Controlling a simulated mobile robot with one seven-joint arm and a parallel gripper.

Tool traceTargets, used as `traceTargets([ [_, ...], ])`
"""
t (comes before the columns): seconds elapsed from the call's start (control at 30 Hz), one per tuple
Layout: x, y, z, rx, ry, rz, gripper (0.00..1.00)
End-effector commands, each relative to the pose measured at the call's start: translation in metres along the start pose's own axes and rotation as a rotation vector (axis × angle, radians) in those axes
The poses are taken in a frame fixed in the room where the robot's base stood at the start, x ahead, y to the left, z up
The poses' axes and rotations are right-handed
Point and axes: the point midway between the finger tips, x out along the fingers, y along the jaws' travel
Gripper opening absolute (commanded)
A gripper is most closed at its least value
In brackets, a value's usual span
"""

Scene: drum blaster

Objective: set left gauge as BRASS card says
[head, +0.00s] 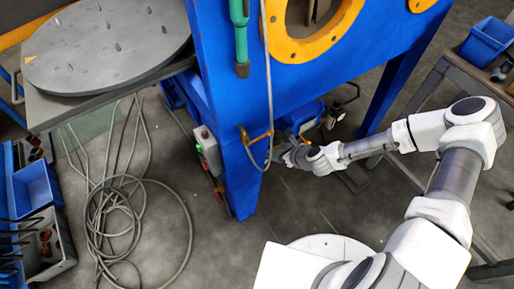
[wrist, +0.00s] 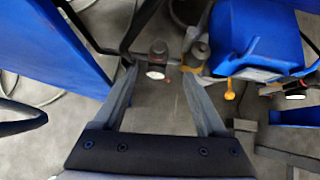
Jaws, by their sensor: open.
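In the wrist view, a small dark gauge or knob with a white round face (wrist: 156,73) shows beyond and between the fingertips of my gripper (wrist: 161,80). A similar dark piece with a white face (wrist: 295,94) is farther right. The white faces are too small to read. My gripper's two fingers are spread with nothing between them; whether they touch the left piece I cannot tell. In the head view my gripper (head: 284,156) is low beside the blue cabinet's front leg, and its fingertips are hard to make out. I see no readable BRASS card.
The blue cabinet (head: 228,130) has a yellow ring opening above my gripper. In the wrist view, a blue box (wrist: 255,40) and a yellow handle (wrist: 229,91) are close right of the fingers. A grey hose (head: 268,90) hangs by the leg. Coiled cable (head: 115,215) lies on the floor at left.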

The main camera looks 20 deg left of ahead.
Motion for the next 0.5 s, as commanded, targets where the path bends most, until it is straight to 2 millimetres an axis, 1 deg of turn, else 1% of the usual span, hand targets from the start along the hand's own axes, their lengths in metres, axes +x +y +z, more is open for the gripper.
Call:
traceTargets([
  [0.17,0.015,0.001,-0.002,0.024,-0.006,-0.003,0.74],
  [0.23,0.026,0.002,-0.003,0.021,-0.005,-0.002,0.74],
  [0.37,0.053,0.002,-0.004,0.020,-0.005,-0.003,0.74],
  [0.5,0.084,0.002,-0.004,0.019,-0.004,-0.003,0.74],
])
